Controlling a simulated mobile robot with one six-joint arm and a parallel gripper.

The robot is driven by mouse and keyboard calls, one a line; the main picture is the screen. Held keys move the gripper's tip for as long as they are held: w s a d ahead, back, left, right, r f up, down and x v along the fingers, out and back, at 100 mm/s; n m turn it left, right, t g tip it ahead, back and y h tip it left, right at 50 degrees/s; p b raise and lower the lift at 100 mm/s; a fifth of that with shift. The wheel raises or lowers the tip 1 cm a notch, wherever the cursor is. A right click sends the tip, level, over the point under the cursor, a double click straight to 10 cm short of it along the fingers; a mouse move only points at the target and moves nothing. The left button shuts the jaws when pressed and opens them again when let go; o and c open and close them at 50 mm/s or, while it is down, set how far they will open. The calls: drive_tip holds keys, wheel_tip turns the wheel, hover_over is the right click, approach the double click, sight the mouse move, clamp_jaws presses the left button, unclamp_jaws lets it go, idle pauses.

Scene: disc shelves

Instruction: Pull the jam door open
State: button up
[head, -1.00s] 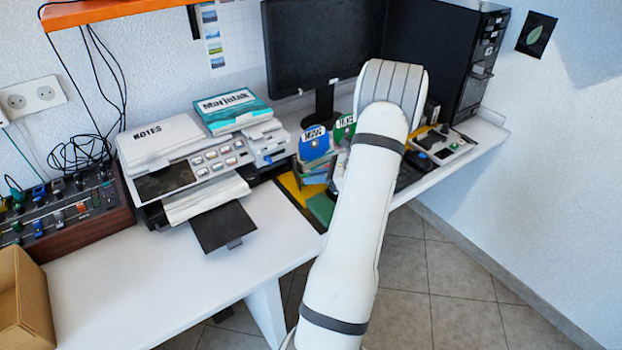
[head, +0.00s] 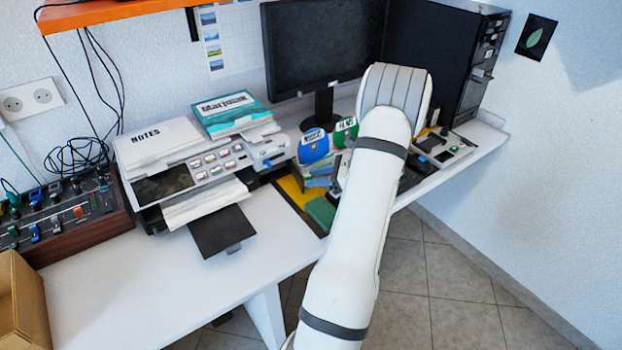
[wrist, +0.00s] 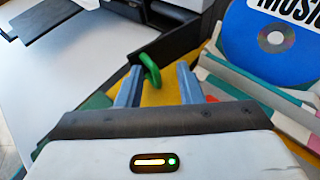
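The printer (head: 205,165) stands on the white desk, with a dark panel (wrist: 185,45) on its side in the wrist view. No gap shows along the dark panel.
A blue music disc (wrist: 265,38) in a holder stands close at the right of the gripper. A yellow mat (wrist: 168,90) lies below. In the head view, a monitor (head: 320,50) and a black computer tower (head: 440,60) stand behind. A cardboard box (head: 22,305) is at the left.

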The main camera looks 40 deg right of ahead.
drive_tip(key=v, duration=0.6)
drive_tip(key=shift+r, duration=0.1)
